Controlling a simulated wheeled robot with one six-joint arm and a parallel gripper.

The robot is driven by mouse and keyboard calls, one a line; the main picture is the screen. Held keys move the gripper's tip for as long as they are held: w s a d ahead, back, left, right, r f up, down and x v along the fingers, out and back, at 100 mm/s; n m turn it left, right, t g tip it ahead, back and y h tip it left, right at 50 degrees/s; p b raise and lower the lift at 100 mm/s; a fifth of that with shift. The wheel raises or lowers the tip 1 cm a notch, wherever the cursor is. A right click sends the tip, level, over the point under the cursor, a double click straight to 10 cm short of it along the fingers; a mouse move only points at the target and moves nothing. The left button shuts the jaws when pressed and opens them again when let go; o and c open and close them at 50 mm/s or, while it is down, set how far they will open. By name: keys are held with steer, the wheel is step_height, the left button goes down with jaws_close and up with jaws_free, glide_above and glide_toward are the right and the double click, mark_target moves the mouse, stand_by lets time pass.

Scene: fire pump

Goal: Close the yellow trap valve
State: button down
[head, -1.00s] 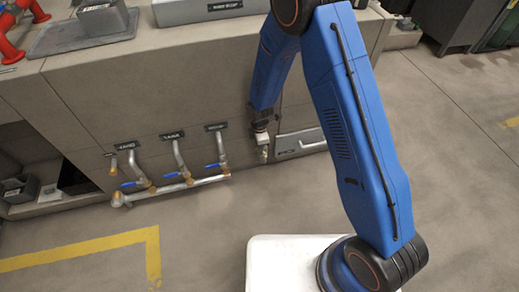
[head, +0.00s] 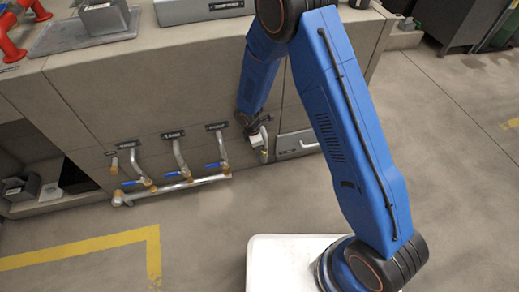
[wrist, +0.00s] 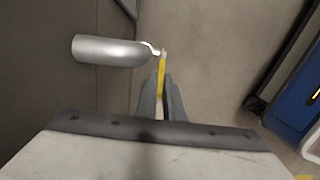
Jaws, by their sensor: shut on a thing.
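The yellow trap valve handle (wrist: 162,70) is a thin yellow lever beside the end of a grey metal pipe (wrist: 105,50) in the wrist view. My gripper (wrist: 162,82) is shut on this handle, with one finger on each side of it. The fingers hide part of the handle. In the head view my gripper (head: 262,149) is low at the cabinet front, right of the blue-handled valves. The handle is too small there to make out its exact angle.
Several pipes with blue valve handles (head: 173,174) join a horizontal pipe (head: 180,190) to the left of my gripper. A grey drawer-like panel (head: 297,144) is close on its right. The floor (head: 210,225) in front is clear.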

steer(key=shift+s+a+f+t+h, duration=0.1)
steer(key=shift+a+f+t+h, duration=0.1)
steer(key=shift+a+f+h, duration=0.35)
steer(key=shift+s+a+f+t+h, duration=0.1)
steer(key=shift+a+f+t+h, duration=0.2)
steer(key=shift+h, duration=0.55)
steer(key=shift+s+a+f+t+h, duration=0.15)
steer(key=shift+a+f+h, duration=0.15)
steer(key=shift+h, duration=0.35)
steer(key=shift+a+f+t+h, duration=0.15)
steer(key=shift+f+h, duration=0.1)
steer(key=shift+h, duration=0.4)
steer(key=shift+a, duration=0.1)
steer(key=c, duration=1.9)
jaws_free()
steer(key=shift+o, duration=0.2)
steer(key=v, duration=1.7)
steer(key=shift+a, duration=0.25)
steer(key=shift+s, duration=0.1)
steer(key=shift+c, duration=0.4)
